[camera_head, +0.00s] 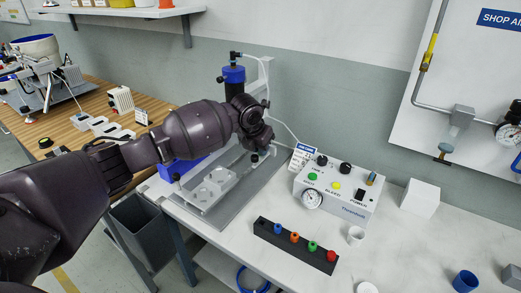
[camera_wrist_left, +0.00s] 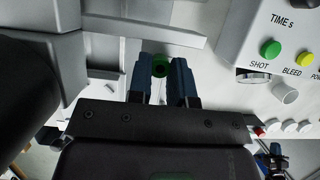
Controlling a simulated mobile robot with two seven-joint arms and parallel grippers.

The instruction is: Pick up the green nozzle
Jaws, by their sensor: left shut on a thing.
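A green nozzle (camera_head: 312,246) stands in a black rack (camera_head: 268,234) between an orange nozzle (camera_head: 295,237) and a red nozzle (camera_head: 331,255). A blue nozzle (camera_head: 278,228) stands at the rack's left end. My left gripper (camera_head: 257,146) is over the fixture area, behind and left of the rack. In the left wrist view it (camera_wrist_left: 160,82) is shut on a small round green piece (camera_wrist_left: 160,67) with a dark middle. I cannot tell whether this piece is another nozzle. It is hidden in the head view. My right gripper is out of view.
A control box (camera_head: 336,192) with coloured buttons stands right of my left gripper. The blue-topped dispenser (camera_head: 233,75) and a clear plate (camera_head: 213,185) are close to my arm. A white cup (camera_head: 356,235) stands beyond the rack's right end. The bench in front of the rack is partly clear.

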